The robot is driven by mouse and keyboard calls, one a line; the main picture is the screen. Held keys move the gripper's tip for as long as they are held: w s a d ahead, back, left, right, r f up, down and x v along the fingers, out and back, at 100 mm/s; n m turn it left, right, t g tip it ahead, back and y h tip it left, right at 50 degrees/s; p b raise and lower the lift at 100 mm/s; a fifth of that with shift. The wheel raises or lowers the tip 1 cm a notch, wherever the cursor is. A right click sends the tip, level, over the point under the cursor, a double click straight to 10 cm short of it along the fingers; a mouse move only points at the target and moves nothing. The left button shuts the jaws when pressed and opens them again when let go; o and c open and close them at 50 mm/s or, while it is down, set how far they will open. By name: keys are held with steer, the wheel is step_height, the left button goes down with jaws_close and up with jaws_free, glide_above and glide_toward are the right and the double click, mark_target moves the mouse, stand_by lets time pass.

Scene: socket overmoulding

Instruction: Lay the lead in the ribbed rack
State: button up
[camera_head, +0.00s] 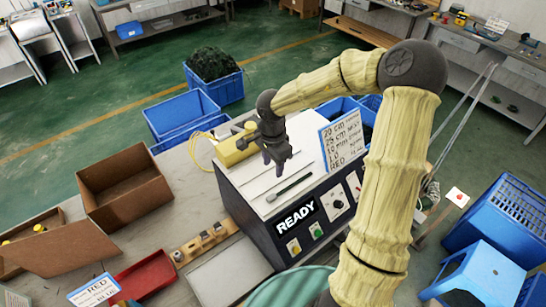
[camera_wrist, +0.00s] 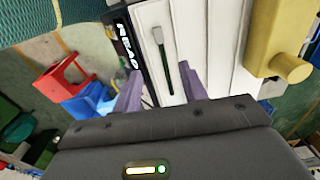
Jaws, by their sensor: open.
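The lead (camera_head: 288,187), a short dark rod with a pale grey end, lies on the white top of the machine (camera_head: 262,182). In the wrist view the lead (camera_wrist: 166,62) lies lengthwise on the white surface, its dark end pointing toward the space between my two purple fingers. My gripper (camera_head: 275,158) is open and empty above the machine top, just behind the lead in the head view; the fingers also show in the wrist view (camera_wrist: 161,90). A wooden strip with several slots (camera_head: 206,243) lies on the bench left of the machine; I cannot tell whether it is the ribbed rack.
A yellow block (camera_head: 234,148) sits at the machine's back edge, and a sign (camera_head: 342,138) stands at its right. The machine's front panel reads READY (camera_head: 296,215). Cardboard boxes (camera_head: 125,185) and a red tray (camera_head: 146,277) occupy the bench at left.

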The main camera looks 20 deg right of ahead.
step_height(320, 180, up, 3)
steer(key=shift+r, duration=0.15)
stand_by(0.4)
